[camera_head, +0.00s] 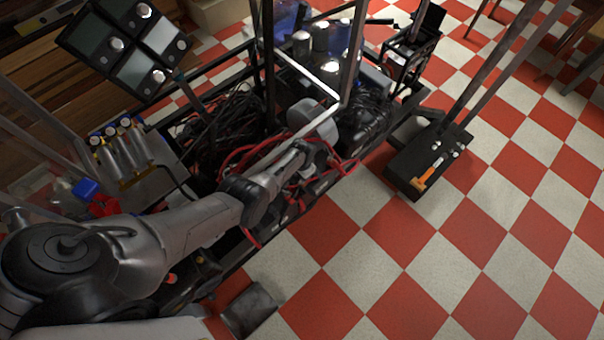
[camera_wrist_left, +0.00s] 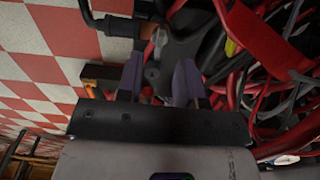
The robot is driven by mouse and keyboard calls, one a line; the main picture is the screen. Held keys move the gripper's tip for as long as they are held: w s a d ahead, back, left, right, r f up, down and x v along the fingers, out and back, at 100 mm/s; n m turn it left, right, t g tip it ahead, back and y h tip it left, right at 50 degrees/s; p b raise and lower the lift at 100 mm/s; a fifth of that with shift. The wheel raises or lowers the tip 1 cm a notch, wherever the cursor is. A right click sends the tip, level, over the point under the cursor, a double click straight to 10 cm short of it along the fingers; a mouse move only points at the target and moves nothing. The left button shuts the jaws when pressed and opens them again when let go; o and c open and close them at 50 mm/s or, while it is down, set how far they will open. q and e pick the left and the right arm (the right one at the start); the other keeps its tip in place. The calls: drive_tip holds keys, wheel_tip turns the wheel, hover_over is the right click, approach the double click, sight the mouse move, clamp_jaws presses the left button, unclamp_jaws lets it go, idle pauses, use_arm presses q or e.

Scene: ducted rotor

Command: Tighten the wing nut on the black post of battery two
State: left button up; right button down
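My left arm reaches in from the left, and my left gripper (camera_head: 322,158) is low among red and black cables on the machine's near side. In the left wrist view the two purple-grey fingers of my left gripper (camera_wrist_left: 160,72) stand apart. A small copper-brown piece (camera_wrist_left: 152,74) shows in the gap between them; I cannot tell whether it is the wing nut or whether a finger touches it. A dark fitting (camera_wrist_left: 190,42) lies just beyond the fingertips. The battery markings and the black post cannot be made out. My right gripper is not in view.
Red cables (camera_wrist_left: 262,45) crowd the right of the wrist view. A thick black cable (camera_wrist_left: 108,24) ends near the fingertips. A black box with an orange-handled tool (camera_head: 428,172) stands right of the machine. The checkered floor (camera_head: 450,270) is mostly clear.

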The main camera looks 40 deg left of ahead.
use_arm(q)
wheel_tip(320, 180, up, 10)
drive_tip(key=p, duration=0.6)
drive_tip(key=shift+r, duration=0.1)
idle(0.5)
